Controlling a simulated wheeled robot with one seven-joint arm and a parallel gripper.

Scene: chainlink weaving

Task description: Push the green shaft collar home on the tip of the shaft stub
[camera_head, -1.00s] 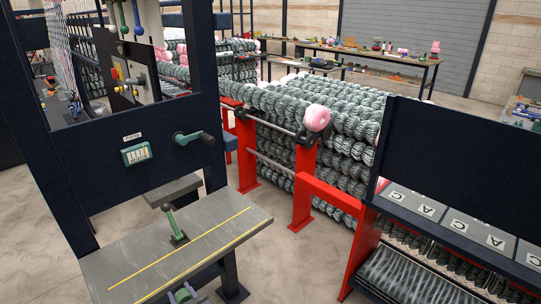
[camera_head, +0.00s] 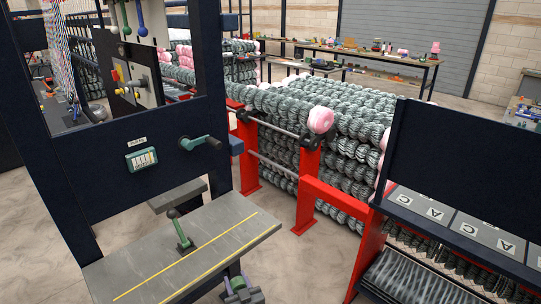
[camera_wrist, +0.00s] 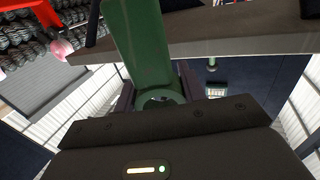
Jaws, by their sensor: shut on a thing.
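My gripper (camera_head: 240,284) is at the bottom of the head view, in front of the grey shelf's lower right edge, with a green part between its purple fingers. In the wrist view, my gripper (camera_wrist: 158,94) is shut on this green part, which I take to be the green shaft collar (camera_wrist: 146,45). It looks long from this close, with a round, hollow end between the fingers. The collar is apart from the machine in the head view. I cannot make out the shaft stub for certain in either view.
A grey shelf (camera_head: 215,239) with yellow lines carries a green lever (camera_head: 181,231). Bare floor lies between shelf and frame.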

